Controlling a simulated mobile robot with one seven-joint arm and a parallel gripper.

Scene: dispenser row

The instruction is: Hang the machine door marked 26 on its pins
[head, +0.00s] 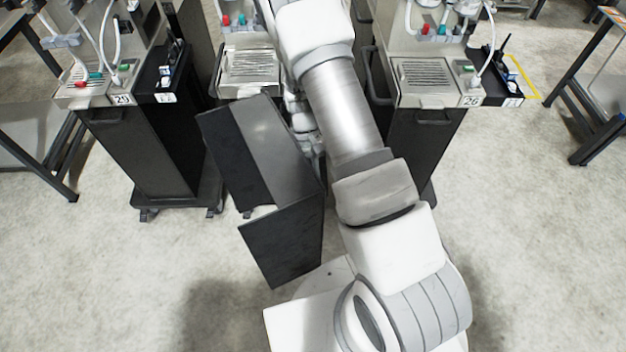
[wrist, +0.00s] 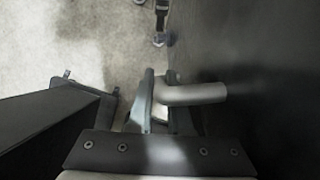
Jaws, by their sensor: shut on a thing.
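My gripper (wrist: 162,92) is shut on a grey bar handle (wrist: 195,94) that stands out from a large dark panel (wrist: 262,60) at the right of the wrist view. In the head view, dark panels (head: 285,243) hang at an angle left of my arm, in front of the middle machine; I take them to be the held door. Its number does not show. My fingers are hidden in the head view. The machine marked 26 (head: 428,98) stands right of my arm, its dark cabinet (head: 425,145) partly covered by the arm. I cannot make out its pins.
A machine that seems marked 20 (head: 122,99) stands at the left. The middle machine's metal tray (head: 250,68) is behind the dark panels. A dark caster base (wrist: 85,85) shows in the wrist view. A table frame (head: 590,115) stands far right. Floor at front right is clear.

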